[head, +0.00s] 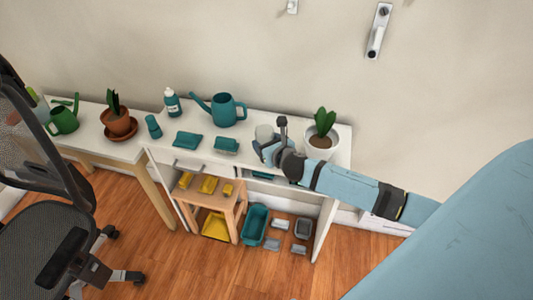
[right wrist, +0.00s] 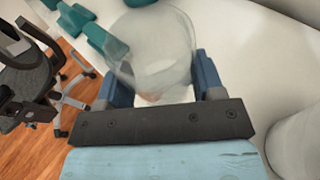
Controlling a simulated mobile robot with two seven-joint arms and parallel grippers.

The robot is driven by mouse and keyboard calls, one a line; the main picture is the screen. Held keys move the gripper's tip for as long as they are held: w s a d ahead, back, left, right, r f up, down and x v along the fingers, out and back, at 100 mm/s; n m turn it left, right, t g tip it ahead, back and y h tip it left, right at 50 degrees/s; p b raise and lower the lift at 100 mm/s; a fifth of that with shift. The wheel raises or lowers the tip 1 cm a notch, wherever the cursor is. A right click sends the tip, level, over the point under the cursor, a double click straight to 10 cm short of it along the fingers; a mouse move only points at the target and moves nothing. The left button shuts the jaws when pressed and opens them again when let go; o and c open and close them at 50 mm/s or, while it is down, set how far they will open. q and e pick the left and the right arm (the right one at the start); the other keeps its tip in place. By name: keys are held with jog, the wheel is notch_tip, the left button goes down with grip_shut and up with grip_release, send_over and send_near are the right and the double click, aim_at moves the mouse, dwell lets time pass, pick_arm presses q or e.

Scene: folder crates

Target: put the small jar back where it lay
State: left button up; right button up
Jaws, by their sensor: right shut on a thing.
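The small jar (head: 264,132) is clear, greyish glass and shows over the white table (head: 268,110), left of the white plant pot. My right gripper (head: 262,145) is shut on it. In the right wrist view the see-through jar (right wrist: 152,45) sits between the two blue fingers of the right gripper (right wrist: 160,82). I cannot tell whether its base touches the table top. My left gripper is in neither view.
On the table stand a teal watering can (head: 226,109), a teal bottle (head: 172,102), a teal block (head: 226,145) and a potted plant (head: 322,138). Below are a wooden stool (head: 215,200) with yellow things and a teal crate (head: 255,224). A chair (head: 45,235) stands left.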

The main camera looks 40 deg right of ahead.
notch_tip(320, 180, down, 4)
jog(key=shift+r+b, duration=0.15)
jog(key=shift+b, duration=0.35)
jog(key=shift+f, duration=0.25)
jog(key=shift+f, duration=0.1)
jog(key=o, duration=1)
